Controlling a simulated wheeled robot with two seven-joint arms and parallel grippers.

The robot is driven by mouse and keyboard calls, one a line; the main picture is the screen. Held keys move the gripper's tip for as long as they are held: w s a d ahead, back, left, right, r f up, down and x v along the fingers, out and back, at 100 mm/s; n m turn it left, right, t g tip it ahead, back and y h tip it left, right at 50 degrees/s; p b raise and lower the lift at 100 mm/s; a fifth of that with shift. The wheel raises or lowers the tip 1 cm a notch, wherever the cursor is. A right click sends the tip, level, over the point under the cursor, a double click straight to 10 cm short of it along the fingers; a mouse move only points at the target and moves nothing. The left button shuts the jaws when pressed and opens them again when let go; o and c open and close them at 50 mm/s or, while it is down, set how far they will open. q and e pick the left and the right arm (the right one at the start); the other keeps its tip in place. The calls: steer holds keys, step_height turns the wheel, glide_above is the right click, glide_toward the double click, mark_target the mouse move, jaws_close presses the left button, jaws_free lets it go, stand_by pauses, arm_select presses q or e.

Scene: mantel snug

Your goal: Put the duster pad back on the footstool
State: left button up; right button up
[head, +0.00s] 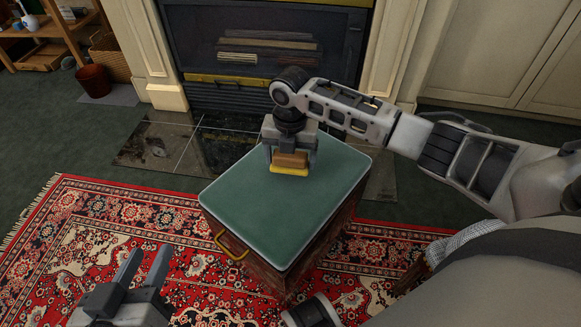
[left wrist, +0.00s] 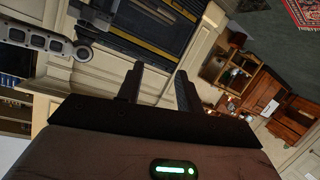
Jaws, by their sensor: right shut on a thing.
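The footstool (head: 255,215) has a green padded top with a pale edge, a wooden body and a brass handle on its front left side. My right gripper (head: 290,160) is over the far part of the top. It is shut on the duster pad (head: 289,170), a brown block with a yellow underside. The pad is level at or just above the green surface; I cannot tell whether it touches. My left gripper (head: 143,266) is open and empty at the lower left, over the rug. Its two fingers also show in the left wrist view (left wrist: 160,85), with nothing between them.
A fireplace (head: 265,50) with a dark tiled hearth stands behind the footstool. A patterned red rug (head: 110,225) lies under and around it. A brown pot (head: 94,80) and a wicker basket (head: 110,58) stand at the upper left. The near part of the footstool top is bare.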

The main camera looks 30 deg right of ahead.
mark_target(291, 165)
step_height(291, 165, down, 3)
steer(key=shift+s+r+b, duration=0.1)
steer(key=shift+b, duration=0.3)
arm_select(q)
steer(key=shift+w+d+r, duration=0.15)
steer(key=shift+d+r, duration=0.05)
arm_select(e)
steer(key=o, duration=0.9)
steer(key=shift+f, duration=0.2)
steer(key=shift+r, duration=0.1)
